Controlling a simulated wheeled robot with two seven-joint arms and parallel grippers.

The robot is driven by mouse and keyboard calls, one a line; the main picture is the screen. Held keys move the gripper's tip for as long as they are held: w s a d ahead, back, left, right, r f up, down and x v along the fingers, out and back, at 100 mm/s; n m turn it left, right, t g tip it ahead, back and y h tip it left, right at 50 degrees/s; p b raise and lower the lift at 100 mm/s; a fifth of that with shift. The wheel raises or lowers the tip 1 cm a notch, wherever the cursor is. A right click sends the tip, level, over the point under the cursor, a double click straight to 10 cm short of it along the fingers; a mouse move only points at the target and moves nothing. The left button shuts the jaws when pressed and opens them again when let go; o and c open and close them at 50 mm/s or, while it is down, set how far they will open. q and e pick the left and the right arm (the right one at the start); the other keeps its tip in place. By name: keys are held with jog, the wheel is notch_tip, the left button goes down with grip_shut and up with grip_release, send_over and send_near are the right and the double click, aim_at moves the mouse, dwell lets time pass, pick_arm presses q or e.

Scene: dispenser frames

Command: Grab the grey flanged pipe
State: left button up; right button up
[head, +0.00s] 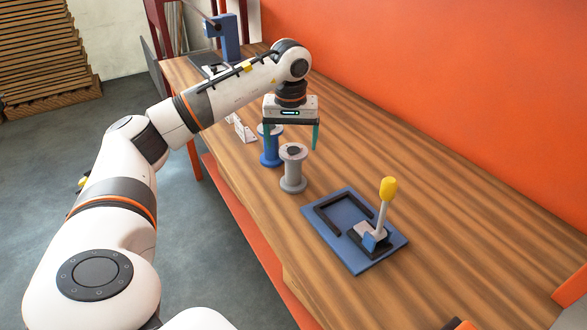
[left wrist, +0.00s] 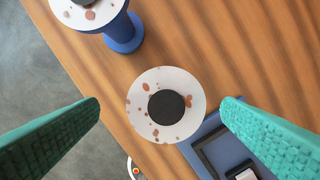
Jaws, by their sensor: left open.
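The grey flanged pipe (head: 293,171) stands upright on the wooden table, between a blue flanged pipe and a blue plate. My left gripper (head: 290,142) is open and empty, pointing down above the table near the grey pipe's top. In the left wrist view the grey pipe's round top flange (left wrist: 141,107), pale with brown spots and a dark centre, appears between the two teal fingers (left wrist: 163,103). Clear space shows on both sides of the flange in that view. The pipe's body is hidden under the flange there. My right gripper is not in view.
The blue flanged pipe (head: 270,154) stands close behind the grey one; it also shows in the left wrist view (left wrist: 124,37). A blue plate (head: 338,247) with a black frame and a yellow-knobbed lever (head: 388,190) lies nearer. The table's right side is clear, beside an orange wall.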

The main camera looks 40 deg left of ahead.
aim_at(293, 150)
pick_arm(q)
jog(key=f, duration=0.6)
jog(key=shift+w, duration=0.3)
jog(key=shift+r, duration=0.1)
jog(key=c, duration=1.5)
